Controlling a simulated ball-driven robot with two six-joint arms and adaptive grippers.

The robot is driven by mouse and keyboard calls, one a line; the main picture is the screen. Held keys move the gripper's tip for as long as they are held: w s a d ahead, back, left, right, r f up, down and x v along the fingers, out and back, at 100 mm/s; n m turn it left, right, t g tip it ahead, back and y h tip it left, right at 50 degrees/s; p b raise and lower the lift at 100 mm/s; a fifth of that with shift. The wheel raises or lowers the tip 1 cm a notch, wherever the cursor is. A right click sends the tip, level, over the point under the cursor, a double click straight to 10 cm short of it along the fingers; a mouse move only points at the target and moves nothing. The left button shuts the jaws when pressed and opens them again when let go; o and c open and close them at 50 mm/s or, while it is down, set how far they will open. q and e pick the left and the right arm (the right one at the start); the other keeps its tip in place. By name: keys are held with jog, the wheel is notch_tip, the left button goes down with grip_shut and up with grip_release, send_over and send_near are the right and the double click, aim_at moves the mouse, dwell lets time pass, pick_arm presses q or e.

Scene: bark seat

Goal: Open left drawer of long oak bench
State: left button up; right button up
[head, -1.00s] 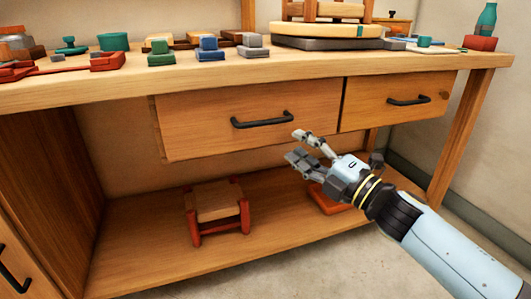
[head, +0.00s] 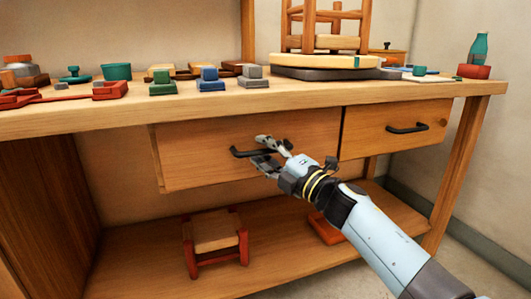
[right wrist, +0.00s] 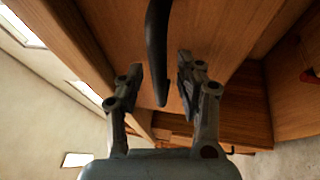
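The long oak bench (head: 60,122) fills the head view. Its left drawer (head: 200,139) looks shut and has a black bar handle (head: 240,153). A right drawer (head: 372,130) with its own black handle sits beside it. My right gripper (head: 263,154) is open at the right end of the left drawer's handle. In the right wrist view the handle (right wrist: 157,50) runs down between the two spread fingers of the gripper (right wrist: 157,90), apart from both. The handle's right end is partly hidden by the gripper in the head view. My left gripper is not in view.
The benchtop holds several small coloured blocks (head: 211,80), a round turntable (head: 325,68) with a wooden stool on it, and a teal bottle (head: 479,48). A small red-legged stool (head: 215,238) and a red block (head: 326,231) rest on the lower shelf. Space in front of the drawer is open.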

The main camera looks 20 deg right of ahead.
jog(key=shift+c, duration=0.2)
grip_shut()
